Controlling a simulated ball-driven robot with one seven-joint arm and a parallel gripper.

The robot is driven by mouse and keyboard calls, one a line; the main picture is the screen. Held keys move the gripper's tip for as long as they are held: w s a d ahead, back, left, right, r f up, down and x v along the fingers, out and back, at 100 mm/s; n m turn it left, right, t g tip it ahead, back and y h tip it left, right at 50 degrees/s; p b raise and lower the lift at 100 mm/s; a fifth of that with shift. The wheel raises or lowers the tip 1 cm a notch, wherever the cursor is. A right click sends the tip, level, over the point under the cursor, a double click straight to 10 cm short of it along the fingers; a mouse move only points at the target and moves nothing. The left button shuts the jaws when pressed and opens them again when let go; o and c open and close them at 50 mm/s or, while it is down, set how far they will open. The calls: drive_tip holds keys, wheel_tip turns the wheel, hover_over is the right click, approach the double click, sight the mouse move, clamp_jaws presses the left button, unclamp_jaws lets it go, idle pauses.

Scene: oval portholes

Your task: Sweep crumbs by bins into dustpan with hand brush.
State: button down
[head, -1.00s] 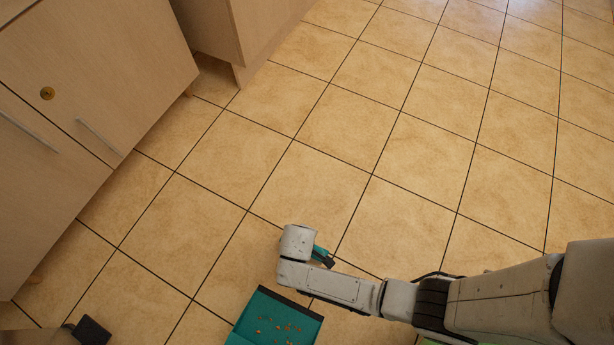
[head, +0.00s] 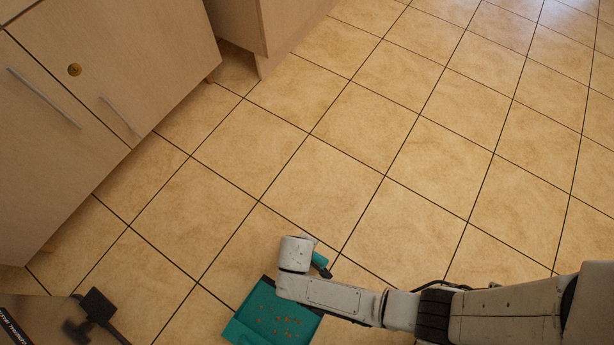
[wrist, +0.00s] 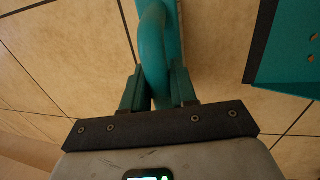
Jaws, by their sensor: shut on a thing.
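The hand brush is teal. Its looped handle (wrist: 152,45) is between the fingers of my gripper (wrist: 156,88), which is shut on it in the wrist view. In the head view only a small teal and dark part of the brush (head: 319,261) shows past the end of my arm; its bristles are hard to make out. The teal dustpan (head: 245,328) lies on the floor just below my wrist, partly covered by my arm. Several small orange-brown crumbs (head: 278,321) lie in it. The dustpan's dark edge (wrist: 262,45) shows at the right of the wrist view, apart from the handle.
Light wood cabinets (head: 120,60) with metal handles line the upper left. A brown object with a dark lettered band (head: 14,328) and a black fitting (head: 92,312) is at the lower left. The tiled floor (head: 400,130) ahead and right is clear.

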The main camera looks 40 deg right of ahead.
drive_tip(key=s+a, duration=0.2)
drive_tip(key=a, duration=0.4)
drive_tip(key=shift+s+a, duration=0.25)
drive_tip(key=shift+a, duration=0.1)
idle(0.6)
drive_tip(key=shift+r, duration=0.1)
drive_tip(key=shift+s+a+f, duration=0.2)
drive_tip(key=shift+s+a, duration=0.05)
drive_tip(key=shift+a, duration=0.45)
drive_tip(key=shift+a, duration=0.1)
drive_tip(key=shift+s+a+r, duration=0.1)
drive_tip(key=shift+s+a, duration=0.1)
drive_tip(key=shift+a, duration=0.15)
drive_tip(key=shift+a, duration=0.1)
